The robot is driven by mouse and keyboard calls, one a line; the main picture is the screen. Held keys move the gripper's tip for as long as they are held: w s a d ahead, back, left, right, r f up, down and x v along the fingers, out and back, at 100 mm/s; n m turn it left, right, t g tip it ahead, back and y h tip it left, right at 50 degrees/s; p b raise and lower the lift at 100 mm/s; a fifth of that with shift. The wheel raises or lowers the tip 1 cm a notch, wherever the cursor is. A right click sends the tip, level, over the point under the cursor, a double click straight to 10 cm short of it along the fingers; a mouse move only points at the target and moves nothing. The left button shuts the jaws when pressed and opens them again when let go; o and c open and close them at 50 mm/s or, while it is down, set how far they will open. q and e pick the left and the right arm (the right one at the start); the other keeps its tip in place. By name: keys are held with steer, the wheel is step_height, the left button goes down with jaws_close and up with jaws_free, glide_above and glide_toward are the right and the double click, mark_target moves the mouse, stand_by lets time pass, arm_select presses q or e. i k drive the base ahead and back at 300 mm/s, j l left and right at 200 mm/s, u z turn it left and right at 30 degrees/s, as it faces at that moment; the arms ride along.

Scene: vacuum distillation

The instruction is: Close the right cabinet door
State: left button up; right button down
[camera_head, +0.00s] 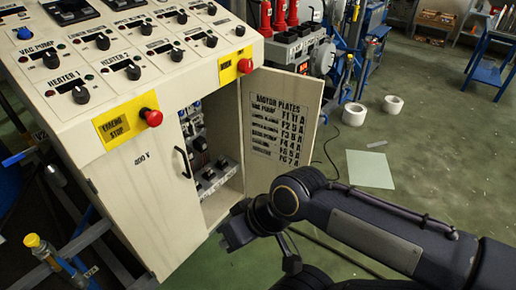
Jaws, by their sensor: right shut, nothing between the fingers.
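The right cabinet door (296,122) stands open at the right side of the cream control cabinet (82,128). Its inner face shows a printed "Motor plates" list. The left cabinet door (153,203), marked 400 V with a black handle, looks closed. Through the opening I see electrical parts (209,178) inside. My right arm comes in from the right, and my right gripper (232,236) is shut and empty in front of the cabinet opening, below and left of the open door. My left gripper is not in view.
A red emergency stop button (152,117) and another red button (245,66) stick out from the cabinet front. The floor right of the door is mostly clear.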

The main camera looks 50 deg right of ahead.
mark_target(281, 109)
steer(key=l+u, duration=0.15)
steer(key=l, duration=0.5)
steer(key=l+u, duration=0.15)
steer(key=l, duration=0.55)
steer(key=l+u, duration=0.15)
steer(key=l, duration=0.55)
steer(key=l+u, duration=0.15)
steer(key=l, duration=0.5)
steer(key=k+l+u, duration=0.15)
steer(key=l, duration=0.5)
steer(key=k+l+u, duration=0.1)
steer(key=l, duration=0.55)
steer(key=k+l+u, duration=0.15)
steer(key=l, duration=0.5)
steer(key=k+l+u, duration=0.15)
steer(key=l, duration=0.45)
steer(key=k+l+u, duration=0.1)
steer(key=l+u, duration=0.2)
steer(key=l, duration=0.3)
